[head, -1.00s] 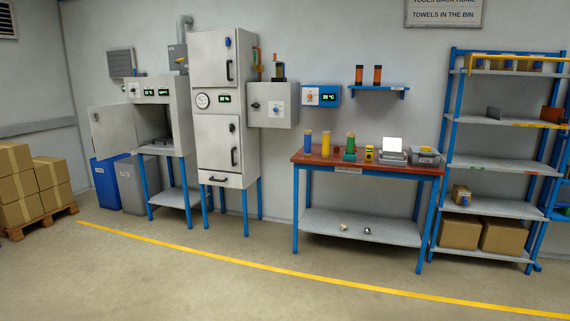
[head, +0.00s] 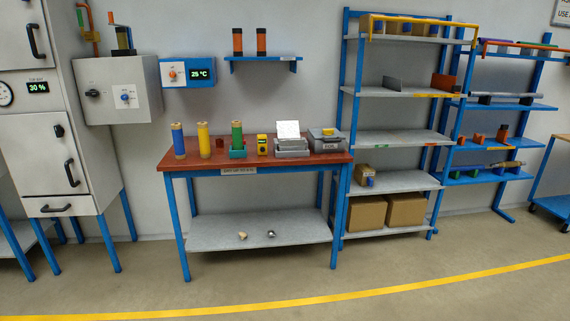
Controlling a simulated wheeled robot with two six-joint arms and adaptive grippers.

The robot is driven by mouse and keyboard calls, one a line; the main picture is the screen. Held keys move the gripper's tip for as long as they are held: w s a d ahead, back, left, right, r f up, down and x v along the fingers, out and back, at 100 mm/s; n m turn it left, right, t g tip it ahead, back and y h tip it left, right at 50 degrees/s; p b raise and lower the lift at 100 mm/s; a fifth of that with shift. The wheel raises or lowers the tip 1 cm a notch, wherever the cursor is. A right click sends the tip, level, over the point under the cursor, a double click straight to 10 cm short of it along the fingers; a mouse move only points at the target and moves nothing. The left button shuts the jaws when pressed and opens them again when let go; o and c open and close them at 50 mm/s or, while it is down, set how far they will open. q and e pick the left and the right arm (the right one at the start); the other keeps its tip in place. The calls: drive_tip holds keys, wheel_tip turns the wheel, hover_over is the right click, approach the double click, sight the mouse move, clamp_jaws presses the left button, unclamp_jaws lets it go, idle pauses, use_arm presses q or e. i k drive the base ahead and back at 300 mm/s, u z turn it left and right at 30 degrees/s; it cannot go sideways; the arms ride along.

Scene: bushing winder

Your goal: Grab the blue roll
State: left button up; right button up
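An upright roll (head: 178,141) with blue on it stands at the left end of the red-brown table top in the head view. A yellow roll (head: 203,140) stands just to its right, apart from it. A green roll (head: 237,138) stands farther right in a green holder. The blue roll is far off across the floor, and nothing covers it. Neither of my grippers is in view.
The blue-legged table (head: 255,168) also bears a yellow device (head: 262,145) and grey trays (head: 291,146). A shelf rack (head: 400,137) stands to its right, grey cabinets to its left. The floor in front is clear, crossed by a yellow line (head: 330,302).

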sight(177, 130)
drive_tip(key=z, duration=0.15)
drive_tip(key=i, duration=2.9)
drive_tip(key=u, duration=0.7)
drive_tip(key=i, duration=1.15)
drive_tip(key=u, duration=0.35)
